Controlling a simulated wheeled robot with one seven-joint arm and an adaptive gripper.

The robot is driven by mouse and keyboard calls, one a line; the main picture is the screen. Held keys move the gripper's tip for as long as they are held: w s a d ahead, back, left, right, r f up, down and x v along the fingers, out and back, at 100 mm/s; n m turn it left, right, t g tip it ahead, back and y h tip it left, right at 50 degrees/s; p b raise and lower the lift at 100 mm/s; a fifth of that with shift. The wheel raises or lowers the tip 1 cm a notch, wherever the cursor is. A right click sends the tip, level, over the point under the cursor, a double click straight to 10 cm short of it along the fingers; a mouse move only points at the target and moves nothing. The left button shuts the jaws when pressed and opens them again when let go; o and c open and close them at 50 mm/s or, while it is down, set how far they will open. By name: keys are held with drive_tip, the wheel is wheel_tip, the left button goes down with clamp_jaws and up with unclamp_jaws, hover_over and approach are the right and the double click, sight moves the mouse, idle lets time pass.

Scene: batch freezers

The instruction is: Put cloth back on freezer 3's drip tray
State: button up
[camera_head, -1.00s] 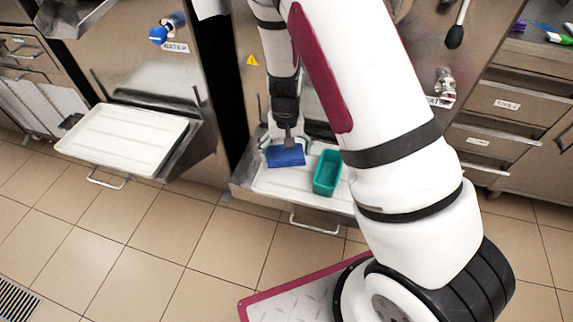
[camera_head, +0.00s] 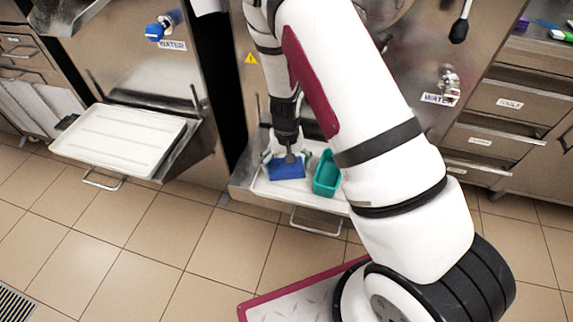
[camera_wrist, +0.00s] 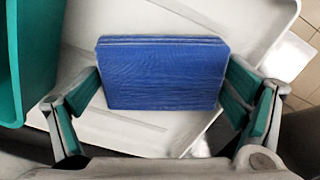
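The blue cloth (camera_head: 287,169), a folded rectangular block, lies on the white drip tray (camera_head: 305,192) of the middle freezer, left of a teal container. In the wrist view the cloth (camera_wrist: 165,75) sits centred between the fingers, with pale tray (camera_wrist: 262,22) around it. My gripper (camera_head: 288,156) is just above the cloth's rear edge. In the wrist view my gripper (camera_wrist: 163,88) is spread wide, its green-padded fingers at either side of the cloth. They look apart from it, though contact at the tips is hard to judge.
The teal container (camera_head: 327,174) stands right beside the cloth on the same tray; its wall also fills the wrist view's upper left (camera_wrist: 12,60). Another freezer's empty white tray (camera_head: 120,138) is at left. Drawers (camera_head: 510,104) are at right.

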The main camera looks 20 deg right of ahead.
drive_tip(key=shift+o, duration=0.8)
wheel_tip(320, 180, up, 12)
drive_tip(key=p, duration=0.3)
drive_tip(key=s+a+r+y, duration=0.1)
drive_tip(key=s+r, duration=0.3)
drive_tip(key=r, duration=0.3)
drive_tip(key=s+a+r+n+y, duration=0.1)
drive_tip(key=s+r, duration=0.3)
drive_tip(key=r, duration=0.3)
drive_tip(key=s+a+r, duration=0.1)
drive_tip(key=s+r, duration=0.3)
drive_tip(key=r, duration=0.2)
drive_tip(key=s+d+r+h, duration=0.1)
drive_tip(key=s+r, duration=0.3)
drive_tip(key=s, duration=0.6)
drive_tip(key=s+d+r+n+t+h, duration=0.1)
drive_tip(key=s+r, duration=0.3)
drive_tip(key=s, duration=0.6)
drive_tip(key=shift+d+n, duration=0.3)
drive_tip(key=shift+d, duration=0.25)
